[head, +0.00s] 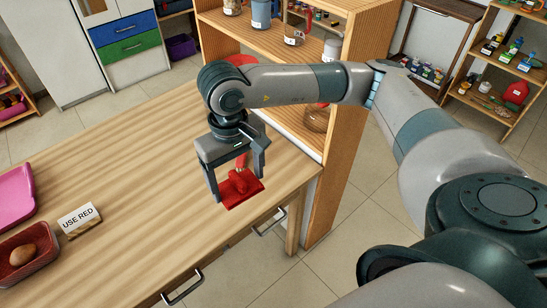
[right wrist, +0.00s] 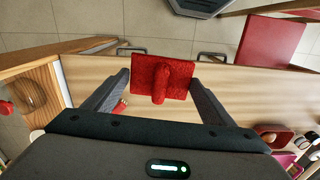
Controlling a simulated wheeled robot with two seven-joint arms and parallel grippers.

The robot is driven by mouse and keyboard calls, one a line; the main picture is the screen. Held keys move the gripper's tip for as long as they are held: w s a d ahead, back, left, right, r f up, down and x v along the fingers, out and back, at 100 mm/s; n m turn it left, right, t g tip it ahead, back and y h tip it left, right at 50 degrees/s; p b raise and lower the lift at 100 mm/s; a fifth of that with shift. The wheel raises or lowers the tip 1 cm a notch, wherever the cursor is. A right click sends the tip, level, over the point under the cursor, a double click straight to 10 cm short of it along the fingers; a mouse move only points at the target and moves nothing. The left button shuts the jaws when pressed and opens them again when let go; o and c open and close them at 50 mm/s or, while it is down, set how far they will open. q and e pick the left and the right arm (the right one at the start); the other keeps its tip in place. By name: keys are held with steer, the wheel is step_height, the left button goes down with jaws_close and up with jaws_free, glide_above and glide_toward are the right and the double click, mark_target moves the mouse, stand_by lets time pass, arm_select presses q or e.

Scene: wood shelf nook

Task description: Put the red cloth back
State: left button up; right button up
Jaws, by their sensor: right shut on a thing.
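The red cloth (head: 240,190) is a flat square with a raised ridge in its middle. My right gripper (head: 238,178) has its fingers on either side of the cloth, over the near right part of the wooden table. In the right wrist view the cloth (right wrist: 176,75) spans between the fingertips, with the table behind it. The exact gap between cloth and table is hard to judge. My left gripper is in neither view.
A "USE RED" card (head: 79,219) stands on the table (head: 130,165). A red tray (head: 45,277) with a brown item and a pink tray (head: 15,195) are at the left. A wooden shelf (head: 345,120) with jars and mugs stands at the table's right end.

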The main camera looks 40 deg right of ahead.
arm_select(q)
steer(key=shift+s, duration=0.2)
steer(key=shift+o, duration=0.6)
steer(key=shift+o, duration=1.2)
arm_select(e)
steer(key=shift+w+d+f+m, duration=0.2)
steer(key=shift+w+f+m, duration=0.05)
steer(key=shift+m, duration=0.25)
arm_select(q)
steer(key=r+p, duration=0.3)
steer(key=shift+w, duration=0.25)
arm_select(e)
steer(key=w+d+f+m, duration=0.1)
steer(key=d+f+m, duration=0.4)
steer(key=d+m, duration=0.3)
steer(key=w+d+f+m, duration=0.1)
steer(key=d+f+m, duration=0.5)
steer(key=d, duration=0.7)
steer(key=shift+w+d+f+m, duration=0.15)
steer(key=shift+w+m, duration=0.15)
steer(key=shift+m, duration=0.8)
